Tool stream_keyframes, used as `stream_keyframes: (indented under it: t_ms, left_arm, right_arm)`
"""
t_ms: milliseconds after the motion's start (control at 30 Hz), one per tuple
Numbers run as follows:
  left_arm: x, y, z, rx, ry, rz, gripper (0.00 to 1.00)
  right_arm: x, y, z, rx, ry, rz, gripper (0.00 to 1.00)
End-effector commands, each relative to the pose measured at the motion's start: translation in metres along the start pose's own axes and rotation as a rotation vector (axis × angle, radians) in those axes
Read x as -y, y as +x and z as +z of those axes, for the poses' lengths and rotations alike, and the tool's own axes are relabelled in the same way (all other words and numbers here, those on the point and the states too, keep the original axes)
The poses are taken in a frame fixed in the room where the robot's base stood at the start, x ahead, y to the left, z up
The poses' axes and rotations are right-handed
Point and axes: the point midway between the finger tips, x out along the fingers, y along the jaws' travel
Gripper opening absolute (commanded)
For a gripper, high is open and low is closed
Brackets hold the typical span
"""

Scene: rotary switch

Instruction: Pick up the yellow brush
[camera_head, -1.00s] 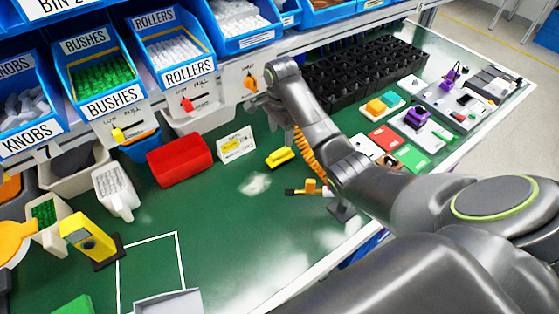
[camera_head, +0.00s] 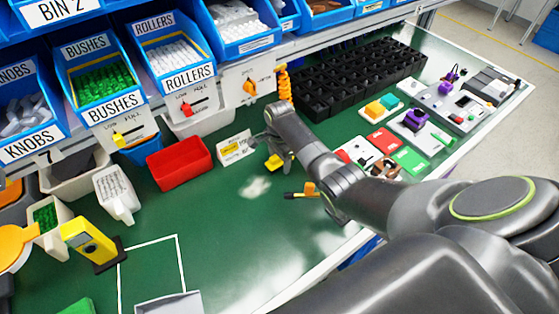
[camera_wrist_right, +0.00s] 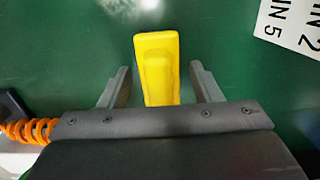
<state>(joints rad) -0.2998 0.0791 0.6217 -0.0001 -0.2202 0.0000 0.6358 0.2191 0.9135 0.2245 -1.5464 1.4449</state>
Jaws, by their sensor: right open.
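The yellow brush (camera_head: 274,163) lies on the green bench top, partly hidden by my right gripper in the head view. In the right wrist view, a long yellow part of the brush (camera_wrist_right: 157,68) lies between the two fingers. My right gripper (camera_head: 273,148) is open, low over the brush. In the wrist view, the right gripper (camera_wrist_right: 160,80) has a visible gap on each side of the brush. My left gripper is not in view.
A red bin (camera_head: 180,164) and a white card (camera_head: 235,147) lie left of my right gripper. A black grid tray (camera_head: 355,78) stands behind it. An orange coil (camera_head: 285,85) hangs near the shelf. Green bench top in front is mostly clear.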

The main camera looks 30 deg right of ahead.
Motion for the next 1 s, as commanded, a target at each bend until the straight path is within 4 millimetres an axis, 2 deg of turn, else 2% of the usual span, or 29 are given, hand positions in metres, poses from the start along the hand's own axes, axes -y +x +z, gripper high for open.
stream_keyframes:
  t_ms: [233, 600, 1000]
  left_arm:
    - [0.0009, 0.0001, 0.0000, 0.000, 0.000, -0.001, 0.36]
    - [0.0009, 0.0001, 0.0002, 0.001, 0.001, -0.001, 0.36]
    - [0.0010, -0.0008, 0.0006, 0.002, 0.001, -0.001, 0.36]
  right_arm:
    - [0.0003, 0.0005, 0.0002, 0.000, -0.001, -0.001, 0.57]
    - [0.0003, 0.0004, 0.0002, 0.000, 0.000, -0.001, 0.09]
    - [0.0012, -0.0067, -0.0001, 0.000, 0.000, -0.004, 0.09]
